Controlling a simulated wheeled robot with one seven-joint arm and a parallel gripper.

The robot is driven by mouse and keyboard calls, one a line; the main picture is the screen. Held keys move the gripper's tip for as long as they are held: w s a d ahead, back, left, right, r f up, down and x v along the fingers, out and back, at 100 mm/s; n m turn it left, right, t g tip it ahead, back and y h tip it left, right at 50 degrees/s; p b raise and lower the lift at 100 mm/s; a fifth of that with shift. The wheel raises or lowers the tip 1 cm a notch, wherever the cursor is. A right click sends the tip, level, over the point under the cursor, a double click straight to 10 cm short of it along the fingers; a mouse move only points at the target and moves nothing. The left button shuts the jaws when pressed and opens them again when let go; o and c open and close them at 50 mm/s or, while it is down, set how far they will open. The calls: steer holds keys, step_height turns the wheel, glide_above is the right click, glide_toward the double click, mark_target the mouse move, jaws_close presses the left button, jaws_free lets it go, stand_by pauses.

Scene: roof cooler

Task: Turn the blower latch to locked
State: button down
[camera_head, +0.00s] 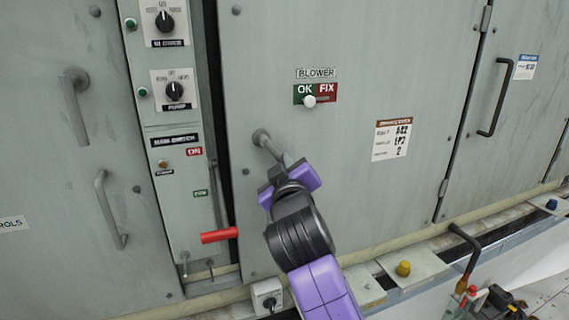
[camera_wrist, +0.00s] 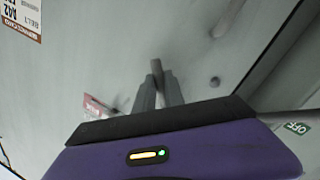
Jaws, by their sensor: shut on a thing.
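The blower latch (camera_head: 267,143) is a grey lever on the middle cabinet door, below the BLOWER label (camera_head: 316,73). Its lever slants down and to the right from a round pivot. My gripper (camera_head: 286,163) is at the lever's lower end and shut on it, with its purple body below. In the wrist view, the two grey fingers of my gripper (camera_wrist: 158,84) close around the latch lever (camera_wrist: 156,67). The gripped part of the lever is mostly hidden by the fingers.
An OK/FIX plate (camera_head: 325,92) with a white knob sits above the latch. A switch panel (camera_head: 165,129) with a red-handled lever (camera_head: 219,235) stands to the left. A ledge with a yellow knob (camera_head: 403,268) runs below. The door around the latch is clear.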

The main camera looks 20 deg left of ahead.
steer(key=shift+s+a+f+m+g+p, duration=0.15)
steer(key=shift+s+a+m+g+p, duration=0.3)
steer(key=shift+m, duration=0.7)
steer(key=shift+s+a+f+m+g+p, duration=0.25)
steer(key=shift+a+m, duration=0.35)
steer(key=shift+m, duration=0.5)
steer(key=shift+s+a+f+m+g+p, duration=0.1)
steer(key=shift+s+a+m+g+p, duration=0.35)
steer(key=shift+m, duration=0.7)
steer(key=shift+a, duration=0.1)
steer(key=c, duration=1.4)
jaws_free()
steer(key=b+v, duration=0.1)
steer(key=v, duration=0.6)
steer(key=shift+s+d, duration=0.25)
steer(key=shift+s, duration=0.1)
